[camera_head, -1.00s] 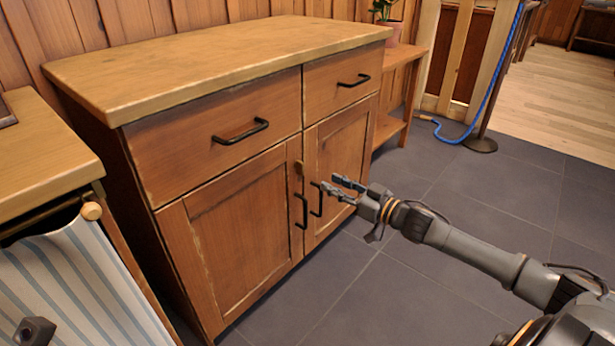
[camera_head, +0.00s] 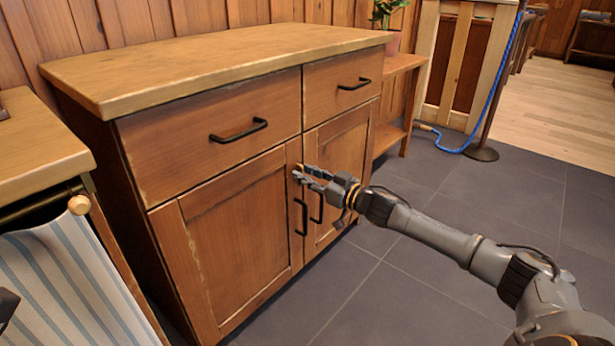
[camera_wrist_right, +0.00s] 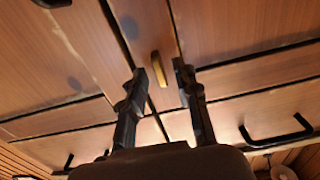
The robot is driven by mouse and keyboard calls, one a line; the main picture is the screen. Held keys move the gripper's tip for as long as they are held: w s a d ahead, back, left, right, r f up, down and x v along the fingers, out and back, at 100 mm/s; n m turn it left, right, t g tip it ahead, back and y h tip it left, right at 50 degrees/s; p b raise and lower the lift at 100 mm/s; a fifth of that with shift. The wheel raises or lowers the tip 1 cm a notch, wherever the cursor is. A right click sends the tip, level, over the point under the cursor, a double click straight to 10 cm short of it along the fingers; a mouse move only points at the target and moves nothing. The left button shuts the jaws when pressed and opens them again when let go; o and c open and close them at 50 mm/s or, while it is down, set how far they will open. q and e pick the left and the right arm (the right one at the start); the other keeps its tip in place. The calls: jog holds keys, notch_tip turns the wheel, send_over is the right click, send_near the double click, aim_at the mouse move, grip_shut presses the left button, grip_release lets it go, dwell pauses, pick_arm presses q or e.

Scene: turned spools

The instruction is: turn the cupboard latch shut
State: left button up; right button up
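The wooden cupboard (camera_head: 235,231) has two drawers above two closed doors. Its small tan latch (camera_wrist_right: 160,69) shows in the right wrist view as an upright bar between my fingers. In the head view the latch is mostly hidden behind my right gripper (camera_head: 306,174), which is at the upper door edges. The right gripper is open, its two fingers apart (camera_wrist_right: 159,95), with nothing held. Whether a finger touches the latch I cannot tell. A dark part at the head view's lower left edge looks like my left gripper (camera_head: 7,304); its fingers cannot be made out.
Two black door handles (camera_head: 302,217) (camera_head: 318,207) hang just below the right gripper. Black drawer handles (camera_head: 239,131) (camera_head: 355,83) stick out above. A counter with a striped curtain (camera_head: 70,275) stands at left, a shelf (camera_head: 397,92) at right. The tiled floor in front is clear.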

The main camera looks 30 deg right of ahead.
grip_shut()
